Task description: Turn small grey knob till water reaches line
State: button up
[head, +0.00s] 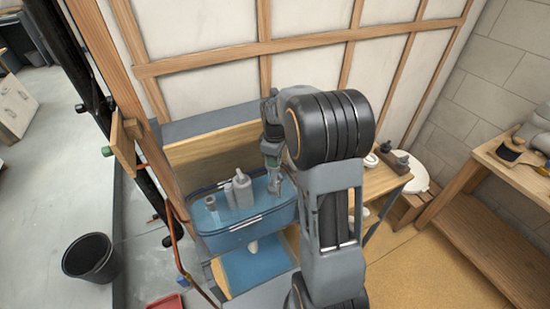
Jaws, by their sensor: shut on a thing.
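A blue tub (230,241) stands against the wooden back panel, left of my arm. Its inside looks light blue, like water, with grey bottle-like things (243,188) in it. A pale strip (245,223) runs along its front rim; I cannot tell if this is the line. My gripper (273,182) points down over the tub's right side, partly hidden by my arm. It is shut on a small grey part at its tips, seemingly the small grey knob. The part is too small to see clearly, and its turn cannot be read.
A blue-topped surface (254,268) lies below the tub. A black bucket (90,257) stands on the floor at left. An orange hose (176,246) hangs beside the wooden post. A small side bench (381,181) and a wooden workbench (484,233) are at right, with open floor between.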

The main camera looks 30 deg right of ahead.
dwell(0.5)
jog(key=o, duration=0.6)
jog(key=shift+o, duration=0.2)
jog(key=shift+r, duration=0.1)
notch_tip(320, 180, up, 14)
dwell(0.3)
